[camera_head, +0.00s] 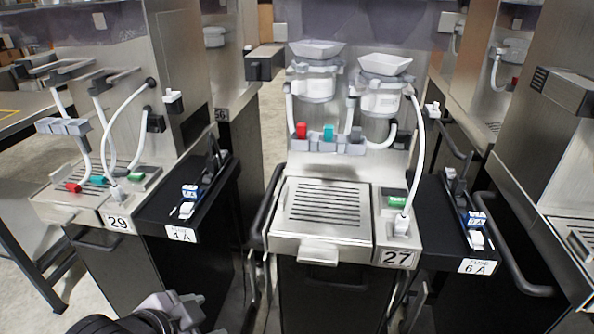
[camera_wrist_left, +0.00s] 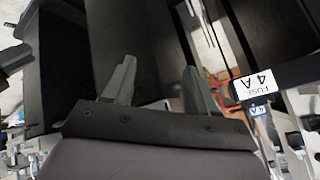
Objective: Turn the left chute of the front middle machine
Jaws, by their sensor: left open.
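The front middle machine (camera_head: 320,240) carries the label 27 and stands in the centre of the head view. Two white chutes with tray-like tops sit side by side high on its front. The left chute (camera_head: 317,52) is above a grey-white body, and the right chute (camera_head: 385,66) is beside it. My left gripper (camera_head: 190,312) is low at the bottom left of the head view, well below and apart from the chutes. In the left wrist view its two fingers (camera_wrist_left: 158,90) are spread and nothing is between them. My right gripper is not in view.
Machine 29 (camera_head: 100,205) stands to the left, with a black fuse box (camera_head: 190,235) labelled 4 A between. A 6 A fuse box (camera_head: 460,235) is on the right. A white hose (camera_head: 418,150) and a dark side handle (camera_head: 262,215) flank machine 27. A drip tray juts forward.

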